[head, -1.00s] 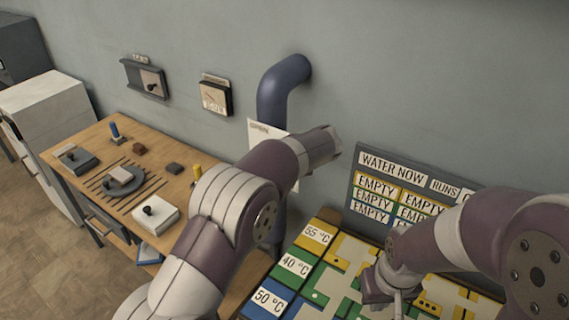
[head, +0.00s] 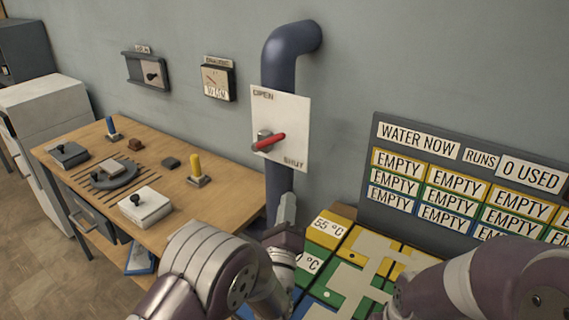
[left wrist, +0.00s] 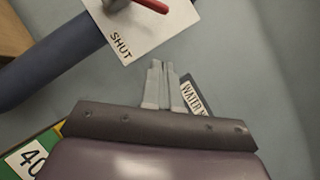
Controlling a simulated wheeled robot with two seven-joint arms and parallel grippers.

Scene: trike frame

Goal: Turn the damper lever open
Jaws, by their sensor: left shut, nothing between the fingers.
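The damper lever (head: 270,142) has a red handle on a grey hub. It sits on a white plate (head: 296,112) fixed to the blue pipe on the wall. The plate reads OPEN at its upper left and SHUT at its lower right. The red handle lies slightly tilted across the plate's middle. In the left wrist view, part of the red handle (left wrist: 152,5) shows at the top edge, above the word SHUT. My left gripper (head: 287,200) is shut and empty, below the plate and apart from the lever. Its closed fingers also show in the left wrist view (left wrist: 161,68).
The blue pipe (head: 279,75) runs down the wall behind the plate. A wooden bench (head: 228,201) with knobs and pegs stands left. A coloured board (head: 358,272) lies below right, under a WATER NOW sign (head: 375,205). My right arm fills the lower right.

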